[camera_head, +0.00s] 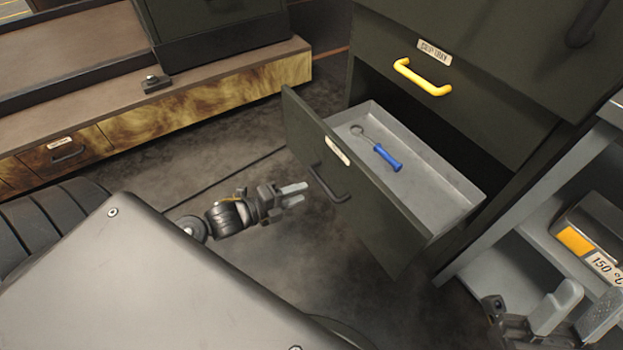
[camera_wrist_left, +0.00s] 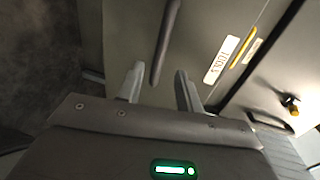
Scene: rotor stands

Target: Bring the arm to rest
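My left gripper (camera_head: 293,194) is in front of an open lower drawer (camera_head: 440,193), close to the drawer's dark handle (camera_head: 327,186). In the left wrist view its two fingers (camera_wrist_left: 158,85) stand apart with nothing between them, and the handle (camera_wrist_left: 165,42) lies just beyond the tips. I cannot tell from the head view whether the fingers touch the handle; they look apart from it. My right gripper (camera_head: 578,314) shows at the lower right corner of the head view, its fingers apart and empty.
A blue-handled tool (camera_head: 387,158) lies inside the open drawer. A yellow handle (camera_head: 422,77) is on the closed drawer above. A shelf with a box labelled 150 °C (camera_head: 604,264) stands at the right. A low wooden bench (camera_head: 205,92) is at the back left, with bare floor before it.

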